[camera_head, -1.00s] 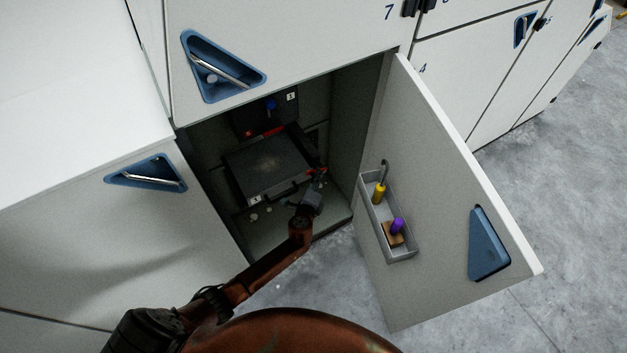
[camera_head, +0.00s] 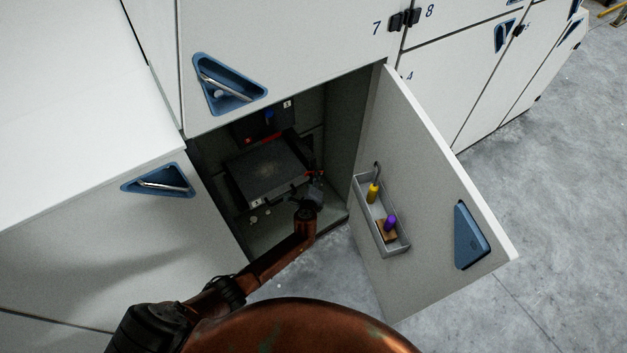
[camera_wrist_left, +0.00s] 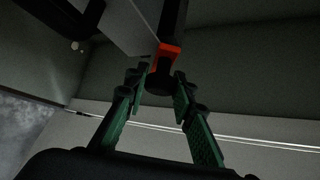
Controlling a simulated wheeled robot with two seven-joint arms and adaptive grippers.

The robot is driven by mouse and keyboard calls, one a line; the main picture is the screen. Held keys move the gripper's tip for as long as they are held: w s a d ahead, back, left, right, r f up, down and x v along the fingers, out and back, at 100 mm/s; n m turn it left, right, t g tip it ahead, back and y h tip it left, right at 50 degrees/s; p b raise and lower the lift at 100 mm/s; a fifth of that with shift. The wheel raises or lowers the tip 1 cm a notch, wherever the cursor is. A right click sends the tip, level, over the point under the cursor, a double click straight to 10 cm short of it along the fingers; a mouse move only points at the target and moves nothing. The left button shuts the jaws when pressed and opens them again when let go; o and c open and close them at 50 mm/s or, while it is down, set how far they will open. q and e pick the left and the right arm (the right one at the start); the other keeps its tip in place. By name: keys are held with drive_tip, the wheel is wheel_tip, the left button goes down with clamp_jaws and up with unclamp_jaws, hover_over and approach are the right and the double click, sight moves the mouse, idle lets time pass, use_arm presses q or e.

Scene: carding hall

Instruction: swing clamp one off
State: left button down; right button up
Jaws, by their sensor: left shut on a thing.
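My left gripper (camera_head: 313,183) reaches into the open cabinet at the right side of a dark flat box (camera_head: 268,175). In the left wrist view its green fingers (camera_wrist_left: 163,85) are closed around a dark clamp handle (camera_wrist_left: 172,20) with an orange-red band (camera_wrist_left: 166,56). I cannot read a number on this clamp. In the head view the gripper and arm largely hide the clamp. A dark panel (camera_head: 250,130) with a blue knob and a small white label stands behind the box. My right gripper is out of view.
The cabinet door (camera_head: 415,150) stands open on the right, its grey tray (camera_head: 398,245) holding a yellow-handled tool (camera_head: 373,192) and a purple-topped item (camera_head: 390,222). A closed front (camera_head: 110,230) bounds the left. Small pale bits lie on the cabinet floor. Bare floor (camera_head: 560,200) lies beyond the door.

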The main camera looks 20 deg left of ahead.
use_arm(q)
drive_tip(key=shift+d, duration=0.1)
drive_tip(key=c, duration=1.7)
unclamp_jaws()
drive_tip(key=shift+o, duration=0.2)
drive_tip(key=v, duration=1.2)
drive_tip(key=shift+c, duration=0.4)
